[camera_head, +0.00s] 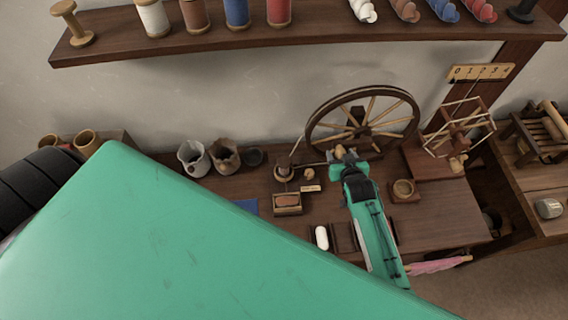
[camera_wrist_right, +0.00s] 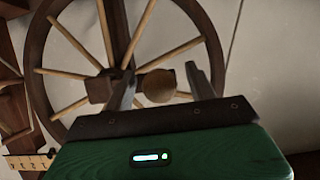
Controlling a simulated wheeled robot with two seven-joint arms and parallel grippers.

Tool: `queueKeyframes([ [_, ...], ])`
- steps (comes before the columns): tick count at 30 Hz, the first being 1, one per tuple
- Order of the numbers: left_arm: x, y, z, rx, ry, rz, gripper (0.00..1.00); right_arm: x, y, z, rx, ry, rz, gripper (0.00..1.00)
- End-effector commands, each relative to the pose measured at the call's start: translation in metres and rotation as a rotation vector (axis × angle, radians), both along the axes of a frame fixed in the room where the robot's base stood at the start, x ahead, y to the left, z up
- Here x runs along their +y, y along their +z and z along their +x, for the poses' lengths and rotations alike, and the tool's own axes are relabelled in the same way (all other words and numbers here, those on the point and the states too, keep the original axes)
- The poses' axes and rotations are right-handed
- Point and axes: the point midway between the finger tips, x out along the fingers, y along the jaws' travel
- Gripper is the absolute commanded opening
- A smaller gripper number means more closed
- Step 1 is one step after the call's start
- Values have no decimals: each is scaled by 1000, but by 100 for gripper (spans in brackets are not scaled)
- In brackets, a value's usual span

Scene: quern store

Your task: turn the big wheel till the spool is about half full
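The big wheel (camera_head: 362,130), dark wood with pale spokes, stands at the back of the bench. It fills much of the right wrist view (camera_wrist_right: 100,88). My right gripper (camera_head: 342,153) is in front of its lower left part. In the right wrist view the two fingers (camera_wrist_right: 160,78) are apart, with a round wooden knob (camera_wrist_right: 158,87) between them and small gaps on both sides. A small dark spindle piece (camera_head: 284,172), perhaps the spool, stands left of the wheel; its fill is too small to tell. My left gripper is not in view.
A wooden skein frame (camera_head: 462,127) stands right of the wheel under a numbered plate (camera_head: 481,72). A shelf (camera_head: 300,38) with spools and yarn hangs above. A small box (camera_head: 287,204) sits on the bench. My green body part covers the lower left.

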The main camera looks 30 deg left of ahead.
Motion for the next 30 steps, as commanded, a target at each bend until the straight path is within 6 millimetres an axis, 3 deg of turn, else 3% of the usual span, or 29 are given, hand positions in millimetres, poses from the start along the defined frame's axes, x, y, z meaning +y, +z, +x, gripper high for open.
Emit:
queueKeyframes([
  [8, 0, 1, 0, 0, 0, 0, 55, -1, 0, -1, 2, -1, -1, 56],
  [30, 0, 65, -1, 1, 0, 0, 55, -35, 30, -50, 3, -1, -1, 56],
])
